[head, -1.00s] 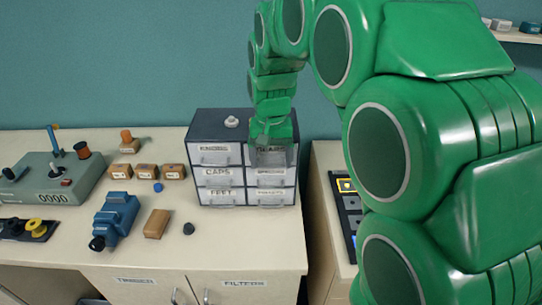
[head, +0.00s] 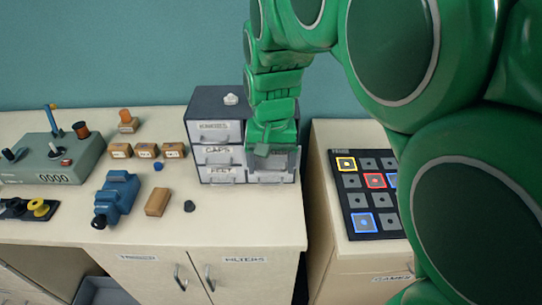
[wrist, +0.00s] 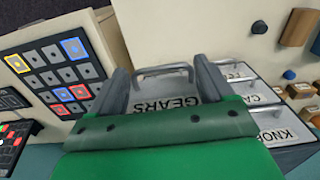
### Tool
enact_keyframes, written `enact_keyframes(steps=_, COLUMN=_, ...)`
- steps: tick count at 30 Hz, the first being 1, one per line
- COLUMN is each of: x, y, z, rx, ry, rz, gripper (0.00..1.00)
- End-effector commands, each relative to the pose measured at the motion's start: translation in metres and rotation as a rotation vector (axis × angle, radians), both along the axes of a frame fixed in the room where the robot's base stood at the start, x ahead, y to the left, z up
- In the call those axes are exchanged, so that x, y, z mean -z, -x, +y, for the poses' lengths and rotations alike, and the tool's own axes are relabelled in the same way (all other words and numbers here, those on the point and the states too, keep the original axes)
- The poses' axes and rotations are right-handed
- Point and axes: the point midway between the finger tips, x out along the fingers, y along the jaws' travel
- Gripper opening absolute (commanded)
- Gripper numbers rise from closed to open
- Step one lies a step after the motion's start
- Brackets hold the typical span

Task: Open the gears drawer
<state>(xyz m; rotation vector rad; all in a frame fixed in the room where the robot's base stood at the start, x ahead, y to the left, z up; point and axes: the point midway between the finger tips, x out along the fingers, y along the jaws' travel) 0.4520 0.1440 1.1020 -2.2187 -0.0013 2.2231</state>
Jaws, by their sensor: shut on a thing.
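The grey drawer cabinet (head: 215,103) stands on the counter, with labelled drawers in two columns. The drawer's inside is hidden by my gripper.
The knobs drawer (head: 214,132) and others in the left column are shut. A white knob (head: 231,99) sits on the cabinet. A wooden block (head: 158,202) and a blue device (head: 117,195) lie to the left. A button panel (head: 372,190) lies right, past a gap.

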Motion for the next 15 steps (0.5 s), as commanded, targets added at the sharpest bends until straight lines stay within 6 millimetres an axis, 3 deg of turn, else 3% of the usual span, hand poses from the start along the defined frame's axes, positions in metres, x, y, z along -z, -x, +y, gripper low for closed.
enact_keyframes(steps=5, x=-0.0012, y=-0.0016, z=-0.0024, rx=0.002, ry=0.005, rz=-0.005, gripper=0.26)
enact_keyframes(steps=6, x=-0.0012, y=-0.0016, z=-0.0024, rx=0.002, ry=0.005, rz=-0.005, gripper=0.84)
enact_keyframes(steps=7, x=-0.0012, y=-0.0016, z=-0.0024, rx=0.002, ry=0.005, rz=-0.005, gripper=0.89)
enact_keyframes(steps=15, x=-0.0009, y=-0.0013, z=-0.0012, rx=0.001, ry=0.003, rz=-0.003, gripper=0.92)
